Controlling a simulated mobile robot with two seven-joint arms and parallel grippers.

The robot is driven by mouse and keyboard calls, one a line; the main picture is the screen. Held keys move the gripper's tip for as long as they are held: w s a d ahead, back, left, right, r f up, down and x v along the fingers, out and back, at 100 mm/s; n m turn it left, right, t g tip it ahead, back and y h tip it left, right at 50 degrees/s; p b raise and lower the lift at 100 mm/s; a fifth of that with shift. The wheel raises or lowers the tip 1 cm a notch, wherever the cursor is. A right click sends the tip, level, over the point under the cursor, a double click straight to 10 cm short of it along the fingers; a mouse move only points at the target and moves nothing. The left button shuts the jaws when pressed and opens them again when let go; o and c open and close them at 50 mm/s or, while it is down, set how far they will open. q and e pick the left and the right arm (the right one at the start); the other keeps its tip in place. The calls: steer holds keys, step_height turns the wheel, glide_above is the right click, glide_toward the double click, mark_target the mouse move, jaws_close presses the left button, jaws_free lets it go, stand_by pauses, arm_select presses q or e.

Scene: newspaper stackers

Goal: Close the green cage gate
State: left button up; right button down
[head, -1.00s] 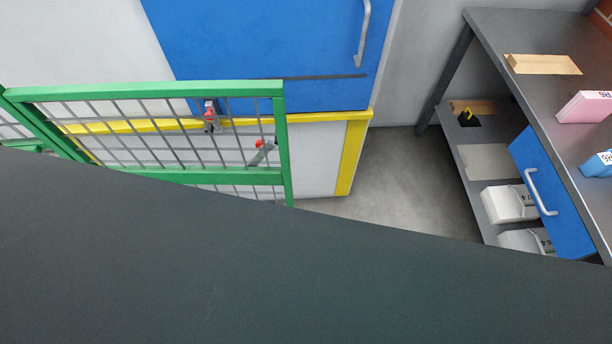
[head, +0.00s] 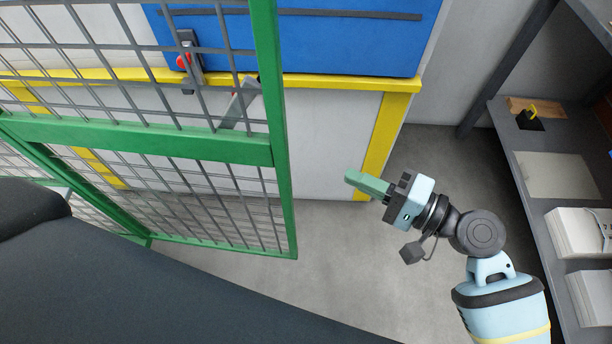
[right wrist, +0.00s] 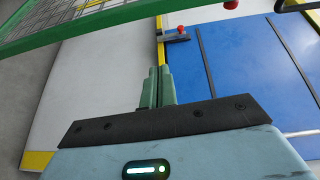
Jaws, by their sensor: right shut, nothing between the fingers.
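The green cage gate (head: 190,145) with grey wire mesh fills the left of the head view. Its free upright edge stands left of my right gripper (head: 352,178), with a gap of bare floor and wall between them. In the right wrist view the gate's green frame (right wrist: 100,20) crosses the top left, apart from the fingers. My right gripper (right wrist: 157,82) is shut and empty, its green fingers pressed together. A latch with a red knob (head: 184,60) shows through the mesh, in front of the blue panel. My left gripper is not in view.
A blue panel (head: 320,45) and a yellow-edged white wall (head: 335,140) stand behind the gate. A grey shelf (head: 515,130) with white boxes (head: 580,232) stands at the right. The grey floor (head: 335,250) between is clear.

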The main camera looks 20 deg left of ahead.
steer(key=w+a+r+g, duration=0.1)
steer(key=w+a+r, duration=0.1)
steer(key=a, duration=0.9)
steer(key=shift+y, duration=0.4)
steer(key=s, duration=0.1)
steer(key=s+d, duration=0.1)
steer(key=s, duration=0.2)
steer(key=shift+d+f, duration=0.2)
steer(key=shift+f, duration=0.05)
steer(key=shift+s, duration=0.15)
